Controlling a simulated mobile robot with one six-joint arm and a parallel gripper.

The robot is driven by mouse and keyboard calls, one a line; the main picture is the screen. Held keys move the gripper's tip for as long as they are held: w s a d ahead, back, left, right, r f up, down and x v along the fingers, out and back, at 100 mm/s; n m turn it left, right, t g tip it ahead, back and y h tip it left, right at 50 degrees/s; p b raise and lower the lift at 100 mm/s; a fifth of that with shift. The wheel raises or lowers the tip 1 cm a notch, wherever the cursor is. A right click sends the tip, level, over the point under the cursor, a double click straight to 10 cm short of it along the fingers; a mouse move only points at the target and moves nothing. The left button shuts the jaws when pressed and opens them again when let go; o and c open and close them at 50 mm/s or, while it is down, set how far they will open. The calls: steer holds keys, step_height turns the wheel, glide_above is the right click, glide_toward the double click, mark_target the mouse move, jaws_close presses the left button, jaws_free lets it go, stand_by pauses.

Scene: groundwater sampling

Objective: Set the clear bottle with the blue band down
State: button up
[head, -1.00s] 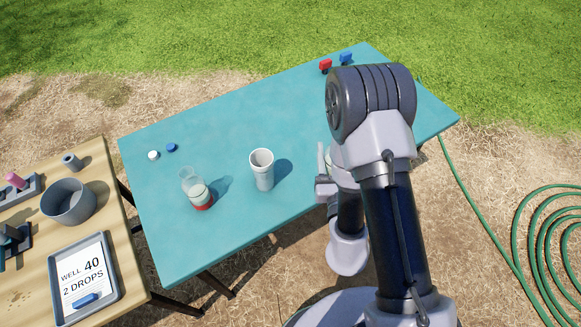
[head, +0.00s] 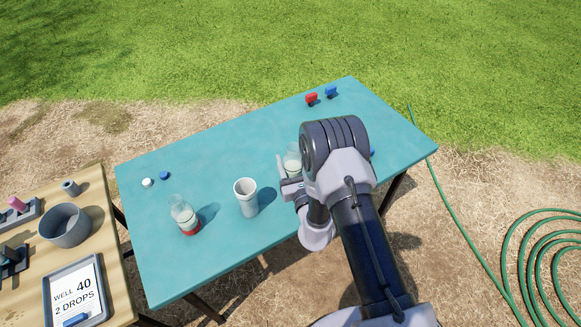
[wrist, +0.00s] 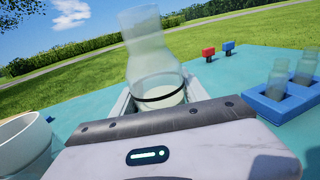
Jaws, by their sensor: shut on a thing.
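My gripper (head: 290,180) is shut on a clear bottle (wrist: 153,50), which stands roughly upright between the fingers in the wrist view, with pale liquid low in it. A thin dark band circles it at finger height; its base is hidden by my gripper, and I see no blue band on it. In the head view the bottle (head: 292,160) shows just past my gripper, partly covered by my arm. It is over the teal table (head: 235,150), right of the white cup (head: 246,198); I cannot tell whether it touches the tabletop.
A clear bottle with a red band (head: 184,215) stands left of the cup. White (head: 148,183) and blue (head: 164,175) caps lie farther left. A blue rack (wrist: 283,104) with clear bottles is at right. Red (head: 311,99) and blue (head: 331,92) pieces sit at the far edge.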

steer(key=shift+w+f, duration=0.25)
steer(key=shift+f, duration=0.15)
steer(key=shift+f+b, duration=0.9)
steer(key=shift+f, duration=0.45)
steer(key=shift+f, duration=0.25)
steer(key=o, duration=1.6)
steer(key=shift+r, duration=0.1)
